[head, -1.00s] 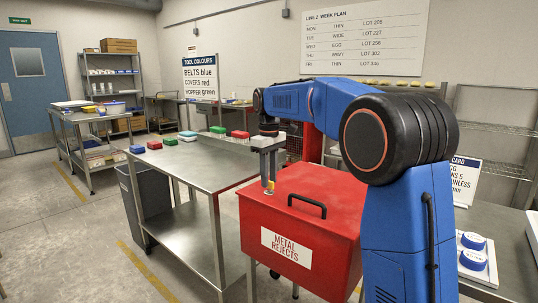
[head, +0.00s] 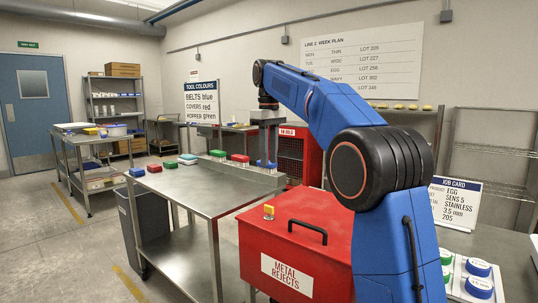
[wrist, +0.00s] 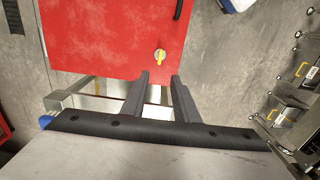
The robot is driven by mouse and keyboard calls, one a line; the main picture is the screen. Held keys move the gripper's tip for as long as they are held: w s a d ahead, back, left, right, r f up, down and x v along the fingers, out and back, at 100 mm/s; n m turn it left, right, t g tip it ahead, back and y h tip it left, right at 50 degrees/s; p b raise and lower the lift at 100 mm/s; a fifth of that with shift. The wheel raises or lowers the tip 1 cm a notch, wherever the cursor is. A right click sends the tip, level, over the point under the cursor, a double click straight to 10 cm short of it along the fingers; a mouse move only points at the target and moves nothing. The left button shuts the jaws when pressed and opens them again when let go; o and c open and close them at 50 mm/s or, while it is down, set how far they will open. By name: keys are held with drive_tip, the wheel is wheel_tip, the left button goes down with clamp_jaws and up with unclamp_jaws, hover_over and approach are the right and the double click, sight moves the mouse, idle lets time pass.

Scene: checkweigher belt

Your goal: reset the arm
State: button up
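My blue arm reaches up and left over the red metal rejects box (head: 325,235). My gripper (head: 266,165) hangs pointing down, above the box's far left part and clear of it. In the wrist view its two dark fingers (wrist: 160,76) stand apart with nothing held between them. A small yellow piece (head: 268,212) sits on the box lid near its left edge. It also shows in the wrist view (wrist: 160,56), beyond the fingertips.
A steel table (head: 190,190) with several coloured blocks stands left of the box. A job card (head: 455,203) and a white board with blue and green round pieces (head: 478,268) are at the right. The box lid has a black handle (head: 307,229).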

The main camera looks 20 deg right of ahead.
drive_tip(key=shift+r, duration=0.15)
drive_tip(key=s+d+f+m+t, duration=0.1)
drive_tip(key=s+d+f, duration=0.15)
drive_tip(key=s, duration=0.45)
drive_tip(key=s+d+f+m+t, duration=0.1)
drive_tip(key=s+f, duration=0.2)
drive_tip(key=s, duration=0.4)
drive_tip(key=s+d+f+m, duration=0.1)
drive_tip(key=s+f+m, duration=0.1)
drive_tip(key=s, duration=0.6)
drive_tip(key=s+d+f+m+t, duration=0.2)
drive_tip(key=s+f+m, duration=0.1)
drive_tip(key=s+f, duration=1.8)
drive_tip(key=shift+s+d+f+t, duration=0.25)
drive_tip(key=shift+f+t, duration=0.15)
drive_tip(key=shift+f, duration=0.5)
drive_tip(key=shift+o, duration=0.2)
